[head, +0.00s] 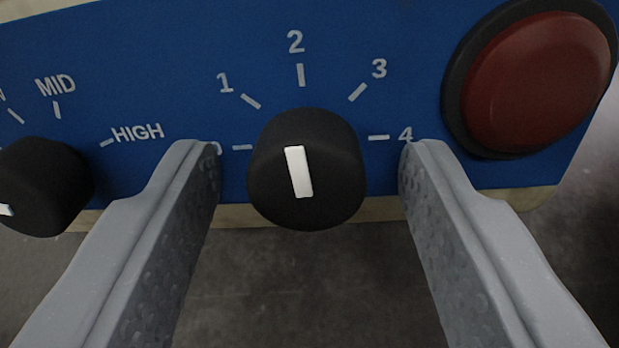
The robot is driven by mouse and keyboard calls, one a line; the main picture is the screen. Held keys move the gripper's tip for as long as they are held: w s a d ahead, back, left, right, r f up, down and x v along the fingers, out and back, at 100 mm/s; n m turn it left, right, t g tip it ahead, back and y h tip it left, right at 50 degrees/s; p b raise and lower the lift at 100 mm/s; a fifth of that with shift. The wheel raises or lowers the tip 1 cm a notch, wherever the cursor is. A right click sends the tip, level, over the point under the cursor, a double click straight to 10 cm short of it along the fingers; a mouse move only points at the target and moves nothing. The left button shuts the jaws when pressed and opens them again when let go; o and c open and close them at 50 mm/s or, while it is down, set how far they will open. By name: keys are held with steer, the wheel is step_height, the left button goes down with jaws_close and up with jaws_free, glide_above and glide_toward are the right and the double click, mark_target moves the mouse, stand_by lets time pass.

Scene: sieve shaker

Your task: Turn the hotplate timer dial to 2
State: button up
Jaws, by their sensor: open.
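The timer dial (335,178) is a round black knob with a white pointer bar, on a blue panel (200,40). Its scale reads 1, 2, 3 and 4, with a partly hidden mark at the left. The white bar (299,172) stands nearly upright, leaning slightly left at the top, and points toward the 2 mark (300,74). My gripper (309,160) is open, with one finger on each side of the dial. Gaps show between the dial and both fingers. The left finger partly covers the leftmost label.
A second black knob (45,185) with MID and HIGH labels is at the left, its pointer toward the left edge. A large red button (537,82) in a black ring is at the upper right. Dark grey floor or surface shows below the panel.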

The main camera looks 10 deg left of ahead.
steer(key=c, duration=1)
steer(key=shift+r, duration=0.1)
steer(key=shift+m+p, duration=0.3)
steer(key=shift+p, duration=0.1)
steer(key=o, duration=1)
steer(key=shift+s, duration=0.1)
steer(key=p+v, duration=0.2)
steer(key=v, duration=1.1)
steer(key=shift+s, duration=0.2)
